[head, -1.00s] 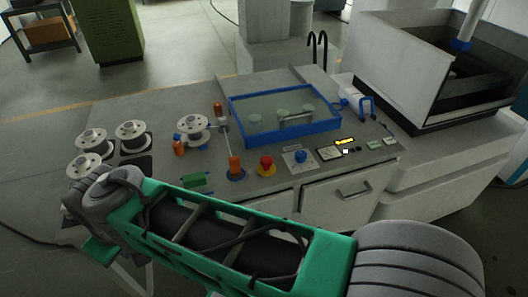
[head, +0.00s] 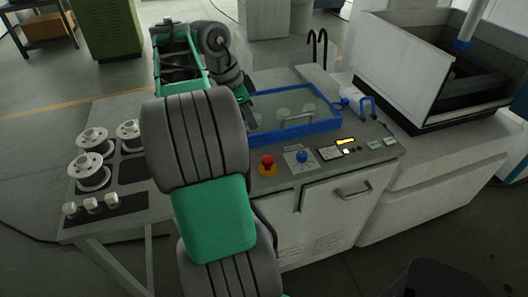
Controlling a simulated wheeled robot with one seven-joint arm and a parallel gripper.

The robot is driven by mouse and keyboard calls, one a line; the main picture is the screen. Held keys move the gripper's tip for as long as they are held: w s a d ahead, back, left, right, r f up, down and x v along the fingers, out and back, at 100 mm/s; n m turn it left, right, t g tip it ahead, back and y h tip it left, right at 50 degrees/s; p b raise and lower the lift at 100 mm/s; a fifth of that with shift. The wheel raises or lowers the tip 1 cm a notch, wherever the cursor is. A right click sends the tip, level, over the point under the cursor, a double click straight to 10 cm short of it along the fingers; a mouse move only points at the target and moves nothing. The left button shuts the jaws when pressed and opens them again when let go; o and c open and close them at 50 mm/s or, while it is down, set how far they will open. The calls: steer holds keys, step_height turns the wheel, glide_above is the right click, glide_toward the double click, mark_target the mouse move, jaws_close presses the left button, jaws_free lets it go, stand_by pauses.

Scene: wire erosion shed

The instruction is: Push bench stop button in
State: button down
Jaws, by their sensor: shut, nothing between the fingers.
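The red stop button (head: 267,161) is a mushroom head on a yellow base at the front of the bench top (head: 330,175), with its top uncovered. I cannot tell from this view how far in its head sits. My gripper (head: 247,111) is at the end of my folded arm, behind and left of the red button, close to the left side of the blue-framed lid (head: 335,122). It is shut and holds nothing. It is apart from the button, and its fingertips are small and partly lost against the arm.
A blue knob (head: 302,156) on a white plate stands just right of the button. A small panel (head: 345,143) with a yellow display lies further right. White spools (head: 88,172) and several white knobs (head: 92,204) are at left. A metal tank (head: 400,65) stands at back right.

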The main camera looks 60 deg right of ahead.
mark_target(268, 159)
steer(key=b+x, duration=0.1)
steer(key=x, duration=0.3)
steer(key=b+x, duration=0.2)
steer(key=x, duration=0.2)
steer(key=b+x, duration=0.1)
steer(key=x, duration=0.4)
steer(key=shift+w+a+f+b, duration=0.15)
steer(key=shift+w+a+b, duration=0.15)
steer(key=shift+b, duration=0.05)
steer(key=shift+f, duration=0.4)
